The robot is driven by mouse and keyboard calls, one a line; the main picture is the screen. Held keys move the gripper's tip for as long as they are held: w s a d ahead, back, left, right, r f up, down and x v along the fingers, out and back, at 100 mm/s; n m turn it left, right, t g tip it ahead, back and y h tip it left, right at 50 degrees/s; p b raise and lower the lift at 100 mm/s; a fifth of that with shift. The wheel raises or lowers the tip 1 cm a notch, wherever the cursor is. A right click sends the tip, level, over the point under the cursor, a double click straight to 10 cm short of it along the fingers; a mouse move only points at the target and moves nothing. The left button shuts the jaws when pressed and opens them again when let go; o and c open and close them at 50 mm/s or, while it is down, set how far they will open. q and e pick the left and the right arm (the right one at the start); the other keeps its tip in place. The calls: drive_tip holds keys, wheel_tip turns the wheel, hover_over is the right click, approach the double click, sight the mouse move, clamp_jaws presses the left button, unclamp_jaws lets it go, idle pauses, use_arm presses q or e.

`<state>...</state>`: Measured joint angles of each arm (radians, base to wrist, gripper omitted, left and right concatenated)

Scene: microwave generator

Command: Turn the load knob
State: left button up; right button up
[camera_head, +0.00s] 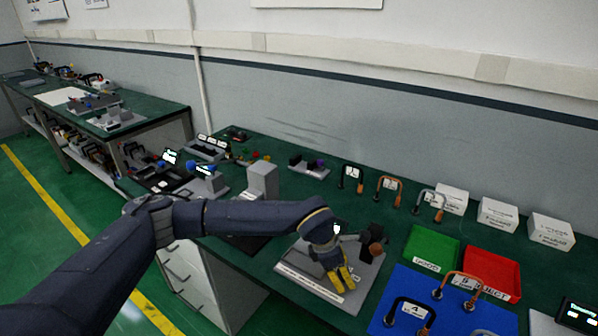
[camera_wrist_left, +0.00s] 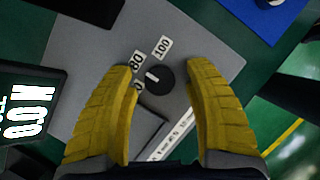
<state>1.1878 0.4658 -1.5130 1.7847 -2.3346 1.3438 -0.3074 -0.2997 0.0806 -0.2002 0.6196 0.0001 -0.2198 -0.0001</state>
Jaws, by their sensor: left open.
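The load knob (camera_wrist_left: 153,78) is a round black dial with a white pointer line, set on a grey panel (camera_wrist_left: 100,50). White labels reading 80 (camera_wrist_left: 137,60) and 100 (camera_wrist_left: 162,46) sit beside it; another label is partly hidden by a finger. In the left wrist view my left gripper (camera_wrist_left: 161,70) is open, with yellow fingers on both sides of the knob and visible gaps to it. In the head view the left gripper (camera_head: 342,281) points down over the grey unit (camera_head: 293,262) and hides the knob. My right gripper is not in view.
A lit display (camera_wrist_left: 25,118) stands left of the panel in the wrist view. A dark part with a copper-coloured end (camera_head: 375,249) stands right of the gripper. Green (camera_head: 432,248) and red (camera_head: 492,270) trays and a blue mat (camera_head: 400,286) lie farther right.

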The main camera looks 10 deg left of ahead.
use_arm(q)
drive_tip(key=m+g, duration=0.2)
drive_tip(key=m, duration=0.3)
drive_tip(key=shift+w, duration=0.1)
drive_tip(key=m+g, duration=0.1)
drive_tip(key=m, duration=0.1)
drive_tip(key=m+g, duration=0.1)
drive_tip(key=m, duration=0.2)
drive_tip(key=shift+y, duration=0.3)
drive_tip(key=shift+w+r+m, duration=0.15)
drive_tip(key=shift+r+m, duration=0.2)
drive_tip(key=shift+m, duration=0.05)
drive_tip(key=v, duration=1.6)
drive_tip(key=w+a+r+n+t+h, duration=0.4)
drive_tip(key=w+a+r+n+h, duration=0.2)
drive_tip(key=w+a+n, duration=0.6)
drive_tip(key=shift+r+n+t+h, duration=0.4)
drive_tip(key=shift+r+n, duration=0.1)
drive_tip(key=shift+r, duration=0.55)
drive_tip(key=shift+w, duration=0.15)
